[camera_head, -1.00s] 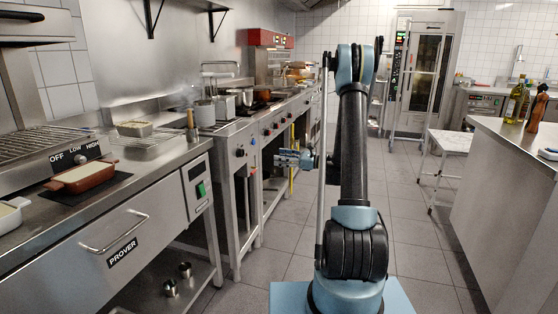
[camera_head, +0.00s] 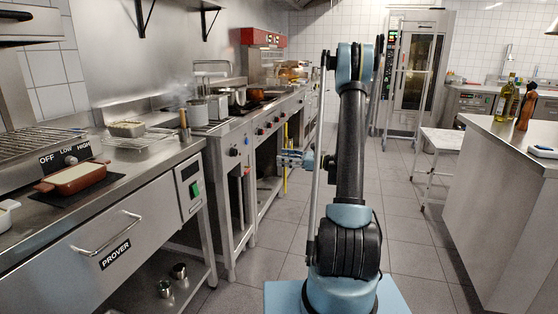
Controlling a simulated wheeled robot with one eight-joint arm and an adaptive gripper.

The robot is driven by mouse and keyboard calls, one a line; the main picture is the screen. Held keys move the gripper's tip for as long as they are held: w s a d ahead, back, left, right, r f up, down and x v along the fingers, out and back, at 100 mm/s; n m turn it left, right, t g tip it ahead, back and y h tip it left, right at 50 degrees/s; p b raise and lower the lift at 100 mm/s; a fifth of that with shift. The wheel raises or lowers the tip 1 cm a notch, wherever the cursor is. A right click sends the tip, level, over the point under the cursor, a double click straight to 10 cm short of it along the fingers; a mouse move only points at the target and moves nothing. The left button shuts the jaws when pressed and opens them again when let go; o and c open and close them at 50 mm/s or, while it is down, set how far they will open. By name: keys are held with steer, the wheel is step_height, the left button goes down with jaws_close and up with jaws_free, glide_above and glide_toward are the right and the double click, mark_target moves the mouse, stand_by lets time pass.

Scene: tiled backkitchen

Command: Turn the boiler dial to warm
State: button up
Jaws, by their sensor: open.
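My gripper (camera_head: 284,158) is open and empty. It points left at the end of my arm, in front of the row of steel cooking units and apart from them. A dial (camera_head: 70,160) with a plate marked OFF, LOW and HIGH is on the left counter; no "warm" mark shows on it. Several small dark knobs (camera_head: 234,152) are on the fronts of the units further back. I cannot tell which unit is the boiler, and no label reading "warm" is legible.
A brown dish (camera_head: 70,181) sits on the left counter above the PROVER drawer (camera_head: 115,256). A white table (camera_head: 441,139) and a steel counter (camera_head: 500,150) with bottles (camera_head: 505,97) stand on the right. The tiled floor (camera_head: 395,215) between is clear.

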steer(key=v, duration=0.8)
steer(key=shift+d, duration=0.3)
steer(key=n, duration=0.5)
glide_toward(237, 153)
steer(key=x, duration=0.9)
steer(key=shift+s+r, duration=0.1)
steer(key=shift+s, duration=0.15)
steer(key=c, duration=1.1)
